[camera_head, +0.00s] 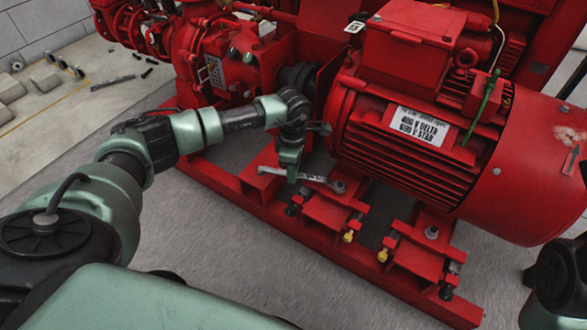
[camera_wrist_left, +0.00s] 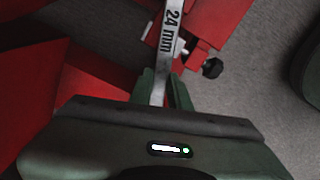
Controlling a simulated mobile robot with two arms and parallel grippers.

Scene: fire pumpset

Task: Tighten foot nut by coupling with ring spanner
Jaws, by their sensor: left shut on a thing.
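The spanner (camera_head: 313,178), a silver bar, lies nearly level above the red base frame beside the motor. In the left wrist view the spanner (camera_wrist_left: 169,28) is marked "24 mm". My left gripper (camera_head: 291,177) is shut on its shaft, and the fingers (camera_wrist_left: 162,92) clasp it from both sides. The spanner's right end is at the foot nut (camera_head: 340,186) on the motor foot nearest the coupling. I cannot tell whether the ring is fully seated around the nut. The dark coupling (camera_head: 297,74) is partly hidden between pump and motor. My right gripper is not seen.
The large red motor (camera_head: 410,130) stands right of my left gripper, and the red pump (camera_head: 222,65) behind it. Another foot nut (camera_head: 432,232) sits farther right. Loose tools and bolts lie on the floor at the back left. The grey floor in front is clear.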

